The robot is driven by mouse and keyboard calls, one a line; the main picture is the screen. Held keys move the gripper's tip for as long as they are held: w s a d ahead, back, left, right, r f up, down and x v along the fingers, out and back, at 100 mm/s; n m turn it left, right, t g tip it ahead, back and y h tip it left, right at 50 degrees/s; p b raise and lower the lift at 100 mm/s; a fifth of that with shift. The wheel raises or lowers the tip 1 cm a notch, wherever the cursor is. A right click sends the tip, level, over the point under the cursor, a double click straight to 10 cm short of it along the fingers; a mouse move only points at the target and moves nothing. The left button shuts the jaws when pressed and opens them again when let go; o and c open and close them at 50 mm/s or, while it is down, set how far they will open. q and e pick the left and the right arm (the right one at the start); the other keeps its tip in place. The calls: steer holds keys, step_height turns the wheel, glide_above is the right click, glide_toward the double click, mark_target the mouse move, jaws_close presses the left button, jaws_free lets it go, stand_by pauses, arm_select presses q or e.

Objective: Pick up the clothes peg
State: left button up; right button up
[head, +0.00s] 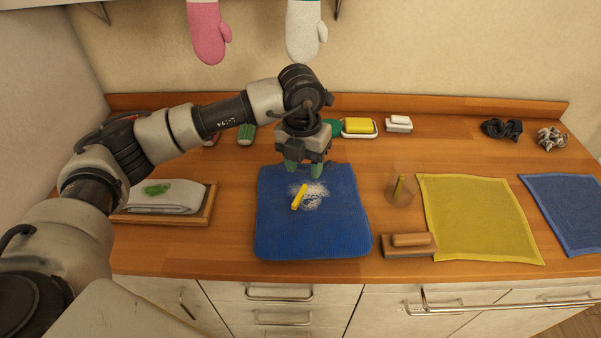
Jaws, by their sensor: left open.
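A small yellow clothes peg (299,197) lies tilted on a folded blue towel (313,238), beside a patch of white powder (316,196). My left gripper (304,169) points down over the back edge of the towel, behind the peg. Its two green fingertips are apart with nothing between them. From this view I cannot tell its exact height above the towel. My right gripper is not in view.
A clear cup (399,190) with a yellow-green stick and a wooden brush (409,245) stand right of the towel. A yellow cloth (480,222) lies further right. A wooden tray (207,212) with a folded white cloth is at left. A yellow sponge (358,125) sits behind.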

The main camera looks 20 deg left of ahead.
arm_select(q)
steer(key=a, duration=0.2)
steer(key=p, duration=0.1)
glide_above(298, 197)
steer(key=shift+y, duration=0.4)
steer(key=f, duration=0.4)
steer(key=shift+s+d+f, duration=0.1)
steer(key=shift+d, duration=0.1)
steer(key=shift+a+f+p, duration=0.1)
steer(key=shift+f+p, duration=0.2)
step_height(298, 197, down, 4)
steer(key=shift+r+p, duration=0.25)
steer(key=shift+p, duration=0.6)
steer(key=shift+f, duration=0.6)
steer(key=shift+a, duration=0.1)
steer(key=c, duration=0.4)
jaws_close()
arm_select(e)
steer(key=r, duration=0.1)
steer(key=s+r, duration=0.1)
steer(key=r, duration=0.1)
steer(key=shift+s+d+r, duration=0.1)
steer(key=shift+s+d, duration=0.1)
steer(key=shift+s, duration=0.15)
